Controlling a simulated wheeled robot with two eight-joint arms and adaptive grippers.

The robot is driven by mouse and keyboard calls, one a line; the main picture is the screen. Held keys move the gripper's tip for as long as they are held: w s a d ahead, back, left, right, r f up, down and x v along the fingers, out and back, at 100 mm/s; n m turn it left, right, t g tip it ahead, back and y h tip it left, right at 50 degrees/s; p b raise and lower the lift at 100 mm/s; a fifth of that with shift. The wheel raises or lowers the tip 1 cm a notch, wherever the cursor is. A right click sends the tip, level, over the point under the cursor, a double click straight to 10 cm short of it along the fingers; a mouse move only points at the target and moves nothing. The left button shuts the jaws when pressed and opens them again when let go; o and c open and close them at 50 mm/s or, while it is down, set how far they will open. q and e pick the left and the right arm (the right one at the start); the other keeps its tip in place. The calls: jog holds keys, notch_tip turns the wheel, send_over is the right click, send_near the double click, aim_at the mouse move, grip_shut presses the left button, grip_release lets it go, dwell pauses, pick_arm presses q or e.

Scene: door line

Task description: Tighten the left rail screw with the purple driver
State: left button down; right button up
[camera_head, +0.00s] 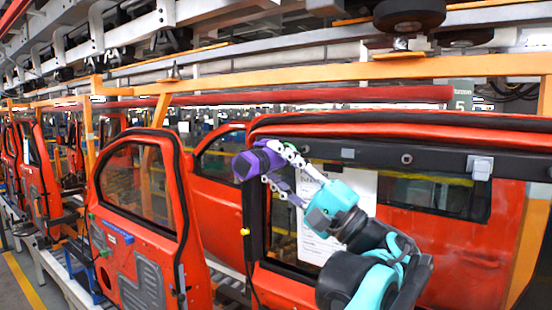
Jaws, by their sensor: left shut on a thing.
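The purple driver (254,163) is in my left gripper (282,168), whose fingers close around it. The driver lies roughly level, its thick end toward the left of the picture. It is in front of the left end of the dark rail (440,162) on the near red door. A small pale fitting (347,154) and a round screw-like fitting (407,158) show on the rail, right of the gripper. I cannot tell which is the left rail screw; the gripper and driver cover part of the rail's left end. Whether the driver touches the rail is unclear. My right gripper is not in view.
Another red door (140,220) hangs to the left, with more doors behind. Orange beams (300,76) and a red bar (300,97) run overhead. A grey box (480,167) sits at the rail's right. A white sheet (330,210) hangs behind my arm.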

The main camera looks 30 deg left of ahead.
aim_at(264, 172)
pick_arm(q)
jog(key=shift+s+r, duration=0.1)
jog(key=shift+s, duration=0.85)
jog(key=shift+s+a, duration=0.15)
jog(key=shift+s, duration=1.5)
jog(key=shift+w, duration=0.15)
